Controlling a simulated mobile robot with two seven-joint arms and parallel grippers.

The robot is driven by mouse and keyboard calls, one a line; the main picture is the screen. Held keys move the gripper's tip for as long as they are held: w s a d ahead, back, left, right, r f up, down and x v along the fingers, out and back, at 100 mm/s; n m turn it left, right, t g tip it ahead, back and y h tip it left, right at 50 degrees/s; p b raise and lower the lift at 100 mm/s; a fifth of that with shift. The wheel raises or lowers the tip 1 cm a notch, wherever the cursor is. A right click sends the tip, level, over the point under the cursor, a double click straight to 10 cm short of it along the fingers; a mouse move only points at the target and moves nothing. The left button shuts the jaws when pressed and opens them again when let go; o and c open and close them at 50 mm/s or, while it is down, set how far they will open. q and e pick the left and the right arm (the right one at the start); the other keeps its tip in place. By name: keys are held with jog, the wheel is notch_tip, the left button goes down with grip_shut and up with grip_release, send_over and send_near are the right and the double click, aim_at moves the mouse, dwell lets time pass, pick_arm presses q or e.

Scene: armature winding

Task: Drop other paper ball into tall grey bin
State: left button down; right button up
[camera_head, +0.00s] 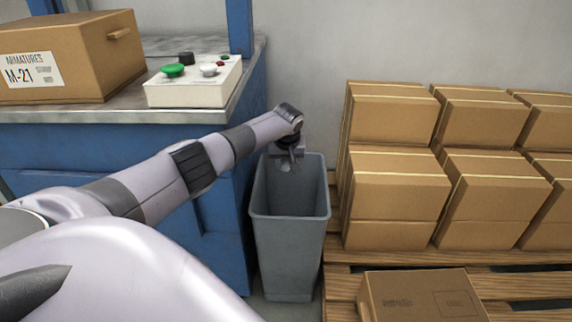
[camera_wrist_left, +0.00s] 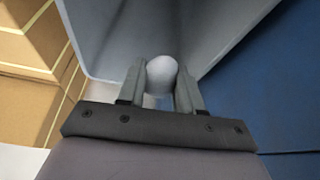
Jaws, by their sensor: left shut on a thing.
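The tall grey bin (camera_head: 290,235) stands on the floor between the blue bench and the stacked boxes. My left gripper (camera_head: 287,163) points down at the mouth of the bin, near its back rim. It is shut on a small white paper ball (camera_head: 286,167). In the left wrist view the paper ball (camera_wrist_left: 161,76) sits between the two fingers of my left gripper (camera_wrist_left: 161,84), with the grey bin walls (camera_wrist_left: 120,45) around it. The bottom of the bin is hidden in the head view. My right gripper is not in view.
A blue bench (camera_head: 215,215) stands left of the bin, with a control box (camera_head: 195,90) and an armatures carton (camera_head: 65,60) on its top. Stacked cartons (camera_head: 395,195) on a wooden pallet (camera_head: 345,285) stand close on the right. A narrow strip of floor shows around the bin.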

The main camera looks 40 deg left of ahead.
pick_arm(q)
notch_tip(320, 180, down, 4)
jog(key=shift+r+b, duration=0.1)
jog(key=shift+b, duration=1.05)
jog(key=shift+f+b, duration=0.45)
jog(key=shift+f, duration=0.2)
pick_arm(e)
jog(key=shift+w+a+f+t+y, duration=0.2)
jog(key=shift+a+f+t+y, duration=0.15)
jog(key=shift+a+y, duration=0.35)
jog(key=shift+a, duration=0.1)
pick_arm(q)
jog(key=c, duration=0.7)
grip_release()
